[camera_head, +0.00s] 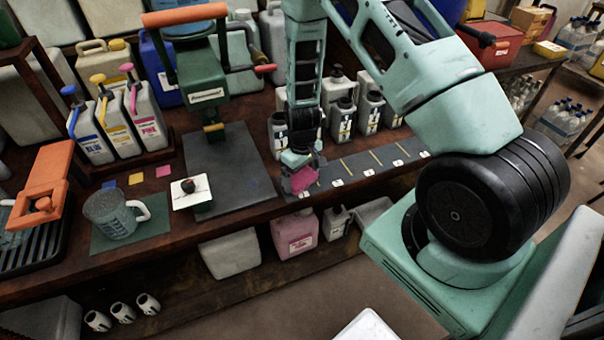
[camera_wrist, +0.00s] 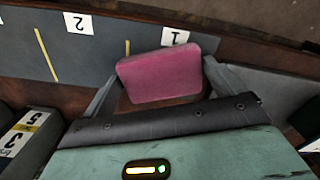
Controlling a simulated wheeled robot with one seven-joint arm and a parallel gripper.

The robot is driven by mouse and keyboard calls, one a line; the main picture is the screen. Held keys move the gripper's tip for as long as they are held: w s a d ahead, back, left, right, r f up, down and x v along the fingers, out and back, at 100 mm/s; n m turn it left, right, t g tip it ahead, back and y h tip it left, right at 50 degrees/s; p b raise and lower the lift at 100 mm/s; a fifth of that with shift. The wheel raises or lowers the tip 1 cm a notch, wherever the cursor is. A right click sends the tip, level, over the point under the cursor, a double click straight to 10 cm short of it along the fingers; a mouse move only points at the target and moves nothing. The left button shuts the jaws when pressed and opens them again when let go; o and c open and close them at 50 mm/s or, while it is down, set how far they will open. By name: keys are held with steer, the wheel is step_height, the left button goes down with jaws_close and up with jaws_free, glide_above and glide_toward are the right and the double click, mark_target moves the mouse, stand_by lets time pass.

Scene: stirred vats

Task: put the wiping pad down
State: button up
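The wiping pad is a pink block (camera_wrist: 167,74). In the wrist view it sits between the two fingers of my gripper (camera_wrist: 160,88), which appear to touch its sides. In the head view the pink pad (camera_head: 302,180) is at the tip of my gripper (camera_head: 300,168), by the front edge of the workbench, near the left end of the dark numbered strip (camera_head: 355,167). In the wrist view the pad is beside the label 1 (camera_wrist: 175,37). Whether its underside touches the bench cannot be told.
Grey bottles (camera_head: 343,115) stand behind the strip. A dark mat (camera_head: 232,165) under a green press (camera_head: 207,90) lies to the left. A white plate with a dark knob (camera_head: 191,194) and a grey jug (camera_head: 112,215) are farther left. Bottles with pumps (camera_head: 145,112) stand behind.

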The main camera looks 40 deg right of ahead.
mark_target(302, 177)
step_height(302, 177, up, 12)
steer(key=s+a+r+n, duration=0.1)
steer(key=a+r, duration=0.3)
steer(key=a, duration=0.3)
steer(key=s+a+r+n+y, duration=0.1)
steer(key=s+a+r, duration=0.2)
steer(key=a, duration=0.2)
steer(key=s+a+r+n, duration=0.1)
steer(key=s+a+r, duration=0.3)
steer(key=a, duration=0.2)
steer(key=s+a+r+n, duration=0.1)
steer(key=s+a+r, duration=0.1)
steer(key=s, duration=0.5)
steer(key=s+a+r+n, duration=0.2)
steer(key=s+a+r, duration=0.1)
steer(key=s, duration=0.5)
steer(key=shift+s+a+r+b, duration=0.25)
steer(key=shift+a+b, duration=0.2)
steer(key=shift+a, duration=0.25)
steer(key=shift+c, duration=0.3)
